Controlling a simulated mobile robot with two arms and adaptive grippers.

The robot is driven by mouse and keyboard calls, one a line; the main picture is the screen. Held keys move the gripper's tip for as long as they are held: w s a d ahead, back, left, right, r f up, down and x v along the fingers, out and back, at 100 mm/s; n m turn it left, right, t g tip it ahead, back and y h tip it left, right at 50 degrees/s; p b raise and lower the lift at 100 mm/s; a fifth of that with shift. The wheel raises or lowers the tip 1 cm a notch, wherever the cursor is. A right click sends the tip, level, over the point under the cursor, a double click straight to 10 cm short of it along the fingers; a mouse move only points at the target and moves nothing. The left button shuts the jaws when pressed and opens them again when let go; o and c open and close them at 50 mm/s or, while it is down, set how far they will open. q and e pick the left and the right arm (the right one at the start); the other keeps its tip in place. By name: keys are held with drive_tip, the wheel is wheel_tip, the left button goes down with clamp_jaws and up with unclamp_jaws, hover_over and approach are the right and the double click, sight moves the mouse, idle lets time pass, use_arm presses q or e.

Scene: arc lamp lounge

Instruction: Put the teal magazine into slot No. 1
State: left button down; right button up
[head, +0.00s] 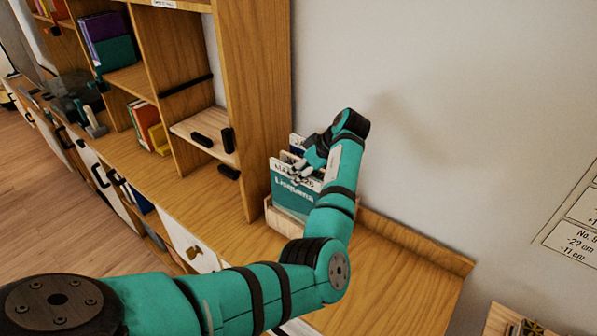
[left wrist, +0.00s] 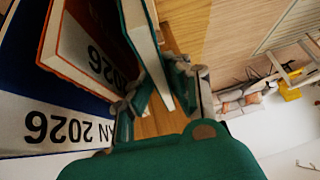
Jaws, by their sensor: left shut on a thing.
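The teal magazine (head: 291,197), with a white band along its top, stands upright in a light wooden holder (head: 284,225) beside the shelf's right end. My left gripper (head: 303,171) is above it, shut on its top edge. In the left wrist view the magazine (left wrist: 137,28) shows its teal cover and pale pages, running down between the fingers of my left gripper (left wrist: 165,100). Its lower part is hidden by the holder in the head view. I cannot make out which slot is No. 1. My right gripper is not in view.
A blue magazine marked JAN 2026 (left wrist: 50,125) and an orange-edged one (left wrist: 95,50) stand close beside the teal one. The wooden shelf (head: 255,80) rises left of the holder, the wall behind. Bare wooden top (head: 400,275) lies to the right. A numbered chart (head: 573,240) hangs on the wall.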

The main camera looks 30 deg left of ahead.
use_arm(q)
drive_tip(key=shift+f+b, duration=0.95)
drive_tip(key=shift+f, duration=0.85)
drive_tip(key=c, duration=1.2)
unclamp_jaws()
drive_tip(key=shift+s, duration=0.1)
drive_tip(key=shift+c, duration=0.2)
drive_tip(key=shift+r, duration=0.1)
drive_tip(key=v, duration=1.1)
drive_tip(key=shift+d+r, duration=0.2)
drive_tip(key=shift+r, duration=0.15)
drive_tip(key=shift+d+f, duration=0.1)
